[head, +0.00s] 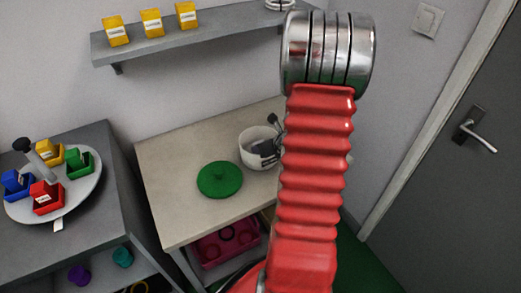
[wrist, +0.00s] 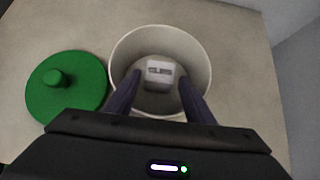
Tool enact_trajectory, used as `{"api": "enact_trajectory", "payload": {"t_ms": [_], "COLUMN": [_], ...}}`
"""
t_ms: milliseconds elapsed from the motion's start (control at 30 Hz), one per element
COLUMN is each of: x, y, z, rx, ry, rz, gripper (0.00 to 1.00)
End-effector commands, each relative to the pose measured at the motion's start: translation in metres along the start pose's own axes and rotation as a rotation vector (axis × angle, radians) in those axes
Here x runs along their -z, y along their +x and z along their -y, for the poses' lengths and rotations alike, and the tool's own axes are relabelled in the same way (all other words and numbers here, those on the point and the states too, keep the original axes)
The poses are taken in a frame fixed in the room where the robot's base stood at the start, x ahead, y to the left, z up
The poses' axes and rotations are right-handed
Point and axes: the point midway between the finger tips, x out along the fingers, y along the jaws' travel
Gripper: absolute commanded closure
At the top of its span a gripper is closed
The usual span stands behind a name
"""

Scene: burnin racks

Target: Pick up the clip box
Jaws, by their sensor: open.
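A small pale box with a dark mark on top (wrist: 160,71), which looks like the clip box, lies at the bottom of a round white tub (wrist: 204,55) in the wrist view. My gripper (wrist: 160,78) is open and points down into the tub, with one dark finger on each side of the box in the picture. I cannot tell how far above the box the fingertips are. In the head view the white tub (head: 246,151) stands on the table, partly hidden by my red arm, and the box inside is not clearly visible.
A green lid with a knob (head: 220,179) lies on the pale table (head: 180,150), left of the tub. A pink crate (head: 228,245) sits below. Left, a round tray (head: 82,196) holds coloured boxes. A wall shelf (head: 215,32) carries yellow packs. A grey door stands right.

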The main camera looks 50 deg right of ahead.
Motion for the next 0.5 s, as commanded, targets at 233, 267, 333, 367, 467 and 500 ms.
{"api": "enact_trajectory", "payload": {"t_ms": [233,267,333,367,467,500], "x": [0.001,0.001,0.001,0.001,0.001,0.001], "y": [0.027,0.03,0.038,0.04,0.047,0.048], "z": [-0.001,-0.001,-0.001,-0.001,-0.001,-0.001], "rx": [-0.002,-0.002,-0.002,-0.002,-0.002,-0.001], "ry": [-0.001,-0.002,-0.001,0.0,-0.001,-0.002], "rz": [-0.002,-0.002,-0.002,-0.001,-0.002,-0.001], "gripper": [0.52,0.52,0.52,0.52,0.52,0.52]}}
